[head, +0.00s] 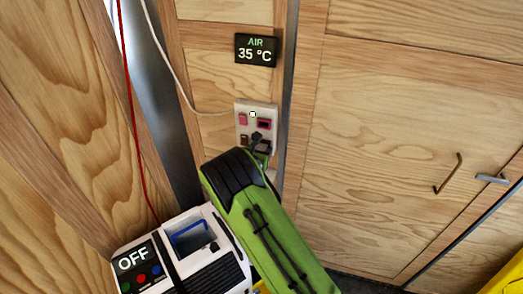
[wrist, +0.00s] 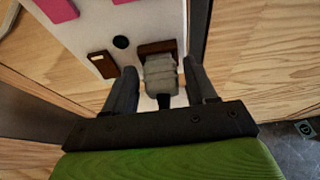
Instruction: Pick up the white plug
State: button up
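A pale grey-white ribbed plug (wrist: 160,75) sits at a brown socket (wrist: 156,47) on the white wall panel in the wrist view. My gripper (wrist: 162,82) has one dark finger on each side of the plug, with gaps showing on both sides, so it is open around it. A short dark stub shows at the plug's near end. In the head view my gripper (head: 259,143) is at the lower part of the outlet panel (head: 242,119), and my green arm hides the panel's lower area. I cannot make out the plug there.
A white device reading OFF (head: 134,260) stands at the lower left. A red cable (head: 130,100) runs down to it. A white cable (head: 176,72) reaches the panel's left side. An AIR 35 °C display (head: 256,50) is above. Wooden cabinet doors (head: 400,150) fill the right.

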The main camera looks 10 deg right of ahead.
jog(key=c, duration=0.9)
jog(key=shift+s+a+r+p, duration=0.25)
jog(key=shift+s+r+p, duration=0.1)
jog(key=shift+r+p, duration=0.2)
jog(key=shift+s+a+r+p, duration=0.25)
jog(key=shift+s+r+p, duration=0.15)
jog(key=shift+r, duration=0.15)
jog(key=p+v, duration=0.4)
jog(key=v, duration=0.9)
jog(key=shift+r, duration=0.45)
jog(key=shift+s, duration=0.1)
jog(key=s, duration=0.1)
jog(key=s+a, duration=0.2)
jog(key=shift+s+f, duration=0.15)
jog(key=shift+s, duration=0.1)
